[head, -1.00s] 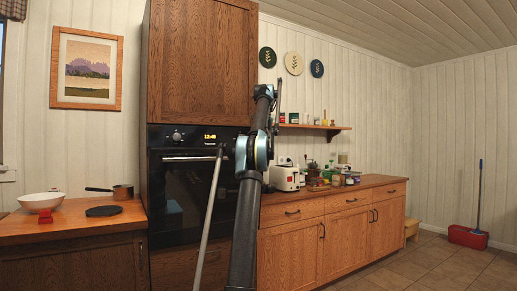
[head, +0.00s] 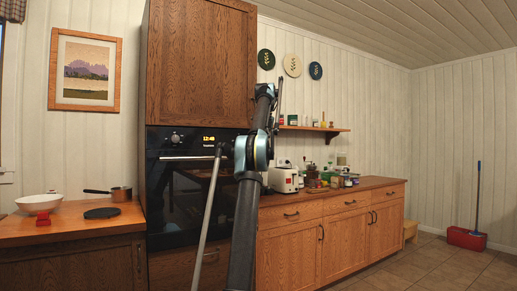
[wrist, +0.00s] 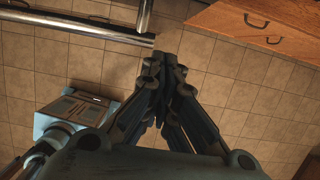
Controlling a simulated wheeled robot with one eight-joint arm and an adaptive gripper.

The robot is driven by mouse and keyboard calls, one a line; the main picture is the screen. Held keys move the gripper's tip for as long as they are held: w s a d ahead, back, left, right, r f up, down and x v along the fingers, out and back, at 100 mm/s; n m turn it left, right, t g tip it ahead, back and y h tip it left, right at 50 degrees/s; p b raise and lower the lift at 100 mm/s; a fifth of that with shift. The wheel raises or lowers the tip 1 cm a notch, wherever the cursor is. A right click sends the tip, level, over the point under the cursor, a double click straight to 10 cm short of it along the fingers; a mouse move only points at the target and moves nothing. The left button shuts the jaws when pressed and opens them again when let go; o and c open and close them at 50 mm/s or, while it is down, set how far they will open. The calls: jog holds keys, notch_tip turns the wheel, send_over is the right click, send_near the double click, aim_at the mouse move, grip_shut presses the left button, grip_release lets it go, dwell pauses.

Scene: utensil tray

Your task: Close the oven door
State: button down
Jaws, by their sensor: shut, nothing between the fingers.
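The black oven (head: 190,195) is built into the tall wooden cabinet in the head view. Its door looks upright, with a handle (head: 185,158) across the top under the control panel. I cannot tell whether a small gap is left at the door. My arm covers the oven's right side. In the wrist view, a silver bar (wrist: 80,27), probably the oven handle, crosses the top left. My gripper (wrist: 165,72) is shut and empty, pointing over the tiled floor, just below and right of the bar's end, apart from it in the picture. The head view does not clearly show my gripper.
A wooden counter (head: 75,228) with a white bowl (head: 40,202) and a pan (head: 121,193) stands left of the oven. Lower cabinets (head: 335,235) with a toaster (head: 284,180) and jars run to the right. The floor (wrist: 235,95) below my gripper is clear.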

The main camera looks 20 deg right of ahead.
jog(key=s+d, duration=0.1)
jog(key=s, duration=0.9)
jog(key=shift+f, duration=0.1)
jog(key=s+a+f+n, duration=0.5)
jog(key=a+f+n, duration=0.1)
jog(key=a, duration=0.3)
jog(key=s+a+f+n, duration=0.5)
jog(key=a+n, duration=0.1)
jog(key=a, duration=0.3)
jog(key=s+a+f+n, duration=0.5)
jog(key=a+f+n, duration=0.1)
jog(key=a, duration=0.3)
jog(key=s+a+f+n, duration=0.4)
jog(key=s+f, duration=0.4)
jog(key=f, duration=0.3)
jog(key=s+a+f+n, duration=0.4)
jog(key=s+f+n, duration=0.3)
jog(key=f, duration=0.4)
jog(key=s+a+f+n+g, duration=0.1)
jog(key=s+a+f+n, duration=0.3)
jog(key=s+f, duration=0.5)
notch_tip(320, 180, down, 2)
jog(key=shift+s+f+n, duration=0.15)
jog(key=shift+s+n, duration=0.2)
jog(key=shift+n, duration=0.65)
jog(key=shift+a, duration=0.1)
